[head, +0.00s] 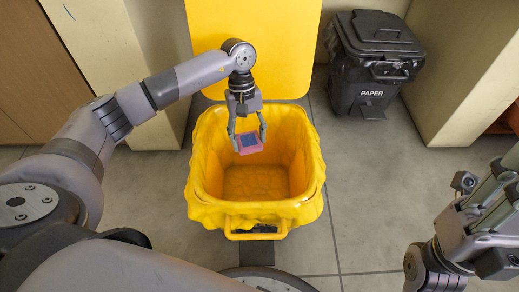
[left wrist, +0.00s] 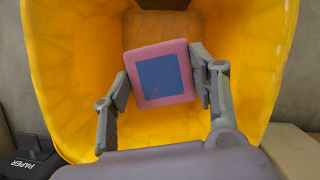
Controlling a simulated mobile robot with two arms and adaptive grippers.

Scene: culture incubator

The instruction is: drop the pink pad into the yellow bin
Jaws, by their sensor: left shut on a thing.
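The pink pad (head: 243,147) is a small pink square with a blue square on its face. It also shows, slightly tilted, between the fingers in the left wrist view (left wrist: 159,48). My left gripper (head: 248,138) is shut on the pad and holds it over the open mouth of the yellow bin (head: 310,186). In the left wrist view, the fingers touch the pad on two opposite sides, with the yellow lining (left wrist: 75,75) around and below it. The bin looks empty inside. My right gripper (head: 495,200) is at the right edge, partly cut off, away from the bin.
The bin's yellow lid (head: 265,50) stands up behind its opening. A dark grey bin marked PAPER (head: 372,75) stands at the back right, beside a cream cabinet (head: 455,70). The tiled floor (head: 365,190) right of the yellow bin is clear.

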